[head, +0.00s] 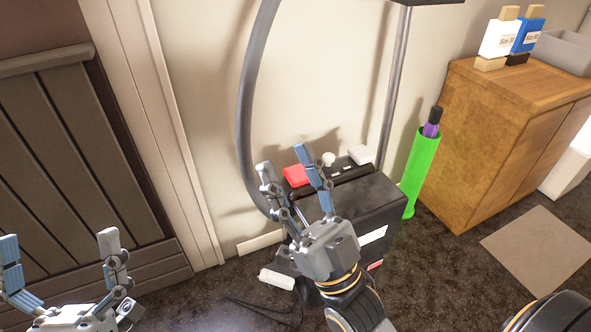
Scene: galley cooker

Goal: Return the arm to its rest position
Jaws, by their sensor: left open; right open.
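My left gripper (62,262) is at the lower left corner of the head view, with its fingers spread and nothing between them. My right gripper (293,178) is near the middle, fingers pointing up and apart. It is in front of a black box-shaped unit (365,208) and hides part of it. A red item (296,175) on the unit's top shows between the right gripper's fingers. I cannot tell whether the fingers touch the unit.
A green tube (415,175) holding a purple and black item stands right of the unit. A wooden cabinet (500,140) is at the right. A curved grey pole (247,95) rises behind my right gripper. A white bottle-like item (277,278) and a black cable lie on the dark carpet.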

